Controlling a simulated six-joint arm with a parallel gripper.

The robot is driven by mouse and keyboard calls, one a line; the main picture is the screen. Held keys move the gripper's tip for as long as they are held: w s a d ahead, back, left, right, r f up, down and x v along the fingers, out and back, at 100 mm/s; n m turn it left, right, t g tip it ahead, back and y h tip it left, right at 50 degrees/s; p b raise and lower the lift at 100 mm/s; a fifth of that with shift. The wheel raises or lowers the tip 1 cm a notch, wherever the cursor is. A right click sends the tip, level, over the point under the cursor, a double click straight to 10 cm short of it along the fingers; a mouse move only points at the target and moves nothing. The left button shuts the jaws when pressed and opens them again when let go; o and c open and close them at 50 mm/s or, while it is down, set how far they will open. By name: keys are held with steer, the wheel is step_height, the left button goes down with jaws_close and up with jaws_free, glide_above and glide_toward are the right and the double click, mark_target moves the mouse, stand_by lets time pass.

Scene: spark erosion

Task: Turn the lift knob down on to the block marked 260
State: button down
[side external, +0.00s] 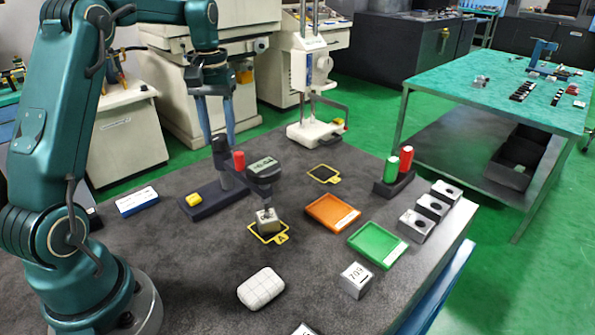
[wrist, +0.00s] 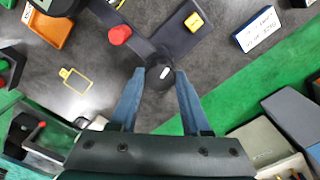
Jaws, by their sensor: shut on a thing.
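The lift knob (side external: 219,147) is dark, on top of the gauge stand's post; in the wrist view the knob (wrist: 160,78) shows a white mark. My gripper (side external: 217,138) reaches down from above with its two blue fingers shut on the knob, one each side; they also show in the wrist view (wrist: 160,74). The gauge (side external: 263,170) with a digital display hangs from the stand, its stem pointing down over a metal block (side external: 267,219) on a yellow-edged pad. That block's marking is not readable, and I cannot tell whether the stem touches it.
The stand's dark base (side external: 207,200) carries a yellow button (side external: 193,201). A red knob (side external: 239,160) sits close beside the post. An orange tray (side external: 333,212), a green tray (side external: 377,245), several metal blocks (side external: 356,280) and a white gridded object (side external: 261,288) lie to the right and front.

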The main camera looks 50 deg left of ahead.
mark_target(220, 136)
steer(key=m, duration=0.7)
steer(key=shift+r, duration=0.1)
stand_by(0.5)
steer(key=shift+c, duration=1.8)
jaws_free()
steer(key=shift+r, duration=2.5)
